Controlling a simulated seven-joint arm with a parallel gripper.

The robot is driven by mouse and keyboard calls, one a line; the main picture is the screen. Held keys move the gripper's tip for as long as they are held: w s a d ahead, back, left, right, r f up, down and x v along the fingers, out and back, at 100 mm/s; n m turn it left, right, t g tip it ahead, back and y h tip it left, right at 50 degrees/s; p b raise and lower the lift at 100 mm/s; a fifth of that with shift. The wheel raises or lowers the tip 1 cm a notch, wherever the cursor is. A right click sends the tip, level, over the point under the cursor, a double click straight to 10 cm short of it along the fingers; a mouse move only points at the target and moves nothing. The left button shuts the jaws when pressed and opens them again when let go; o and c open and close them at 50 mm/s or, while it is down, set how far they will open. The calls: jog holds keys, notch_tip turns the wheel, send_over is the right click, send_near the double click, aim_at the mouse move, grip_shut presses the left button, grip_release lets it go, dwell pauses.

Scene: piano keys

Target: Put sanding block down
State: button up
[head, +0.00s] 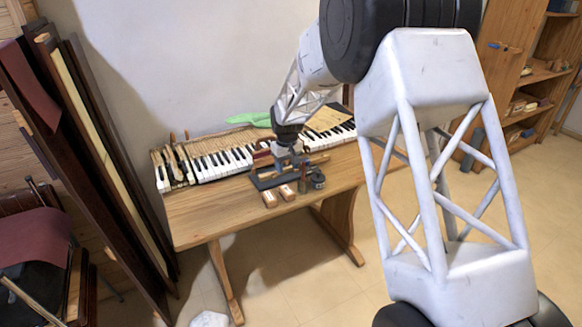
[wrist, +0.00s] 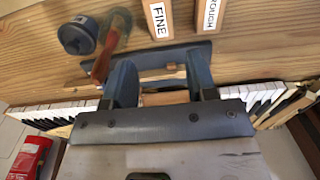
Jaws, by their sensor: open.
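Two wooden sanding blocks lie side by side near the table's front edge. The wrist view shows their labels: the FINE block (wrist: 158,18) and the ROUGH block (wrist: 211,14). In the head view, the left block (head: 269,198) and the right block (head: 287,192) lie in front of a dark tray (head: 262,183). My gripper (head: 287,166) is over that tray, behind the blocks. In the wrist view my gripper (wrist: 162,78) has its fingers apart, with both blocks beyond the fingertips and not between them. A piece of light wood (wrist: 165,86) shows between the fingers; whether they touch it is unclear.
The wooden table (head: 210,222) carries a piano keyboard (head: 225,162) along its back. A green cloth-like thing (head: 250,119) lies behind the keys. The table's left front is clear.

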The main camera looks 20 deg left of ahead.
dwell(0.3)
jog(key=s+d+r+m, duration=0.1)
jog(key=s+d+r, duration=0.55)
jog(key=d, duration=0.35)
jog(key=s+d+r+m+t, duration=0.1)
jog(key=s+d+r+m, duration=0.1)
jog(key=s+d+r, duration=0.5)
jog(key=s+d+r+m, duration=0.1)
jog(key=s+d+r, duration=0.3)
jog(key=d+r, duration=0.6)
jog(key=s+d+m, duration=0.1)
jog(key=s+d, duration=0.5)
jog(key=s, duration=0.4)
jog(key=s+d+f+m+t, duration=0.1)
jog(key=s+d+m, duration=0.1)
jog(key=s+d, duration=0.5)
jog(key=s+d+f+m, duration=0.1)
jog(key=s+d, duration=0.5)
jog(key=s, duration=0.8)
jog(key=shift+s+d+f+m+t, duration=0.2)
jog(key=shift+d+m+t, duration=0.1)
jog(key=shift+m, duration=0.3)
jog(key=shift+o, duration=0.3)
jog(key=shift+w, duration=0.1)
